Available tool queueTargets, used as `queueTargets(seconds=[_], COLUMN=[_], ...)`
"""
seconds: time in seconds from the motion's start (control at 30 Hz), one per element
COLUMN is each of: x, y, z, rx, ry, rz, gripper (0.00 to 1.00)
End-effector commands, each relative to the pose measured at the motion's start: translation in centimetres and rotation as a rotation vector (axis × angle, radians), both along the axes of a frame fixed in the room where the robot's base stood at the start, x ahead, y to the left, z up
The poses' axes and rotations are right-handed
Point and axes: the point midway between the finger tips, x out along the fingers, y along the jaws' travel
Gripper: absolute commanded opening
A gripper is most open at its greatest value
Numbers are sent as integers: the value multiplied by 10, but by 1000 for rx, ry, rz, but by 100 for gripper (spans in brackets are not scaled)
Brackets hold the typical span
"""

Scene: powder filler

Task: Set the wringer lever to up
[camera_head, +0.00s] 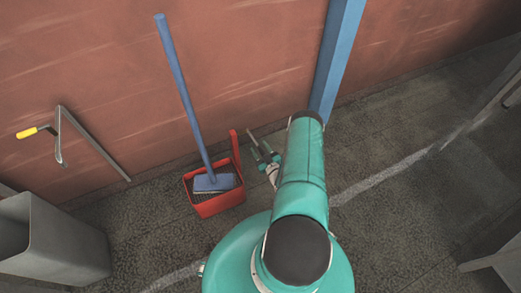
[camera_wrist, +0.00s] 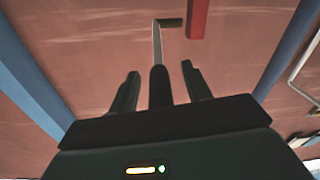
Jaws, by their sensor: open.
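The red mop bucket (camera_head: 219,203) stands on the floor by the wall, with a red upright (camera_head: 235,147) at its right rear. My gripper (camera_head: 258,155) is just right of that upright, small and partly hidden by my arm. In the wrist view my gripper (camera_wrist: 160,82) has its two dark fingers apart. A lever with a dark grip (camera_wrist: 160,88) and a thin metal rod (camera_wrist: 157,42) shows between them, with space on both sides. The rod bends to a dark end piece (camera_wrist: 171,22) near the red upright (camera_wrist: 197,18). Whether the lever is up or down I cannot tell.
A blue mop (camera_head: 177,85) leans in the bucket. A blue post (camera_head: 336,55) stands right of my gripper. A grey bin (camera_head: 60,240) stands at lower left. Floor (camera_head: 400,190) at right is clear.

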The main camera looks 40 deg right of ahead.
Motion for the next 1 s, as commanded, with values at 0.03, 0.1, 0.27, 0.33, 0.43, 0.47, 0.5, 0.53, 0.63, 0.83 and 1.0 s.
queueTargets(seconds=[0.03,0.1,0.27,0.33,0.43,0.47,0.5,0.53,0.63,0.83,1.0], x=[0,0,0,-1,0,0,0,0,1,5,11], y=[0,0,0,0,0,0,0,0,-1,-1,-3], z=[0,0,0,0,0,0,1,2,5,17,34], rx=[0,0,0,0,0,1,2,2,7,30,59], ry=[0,0,0,0,2,3,7,10,27,103,208], rz=[0,0,0,0,0,0,0,0,0,2,2], gripper=[45,31,0,0,0,0,0,0,0,0,0])
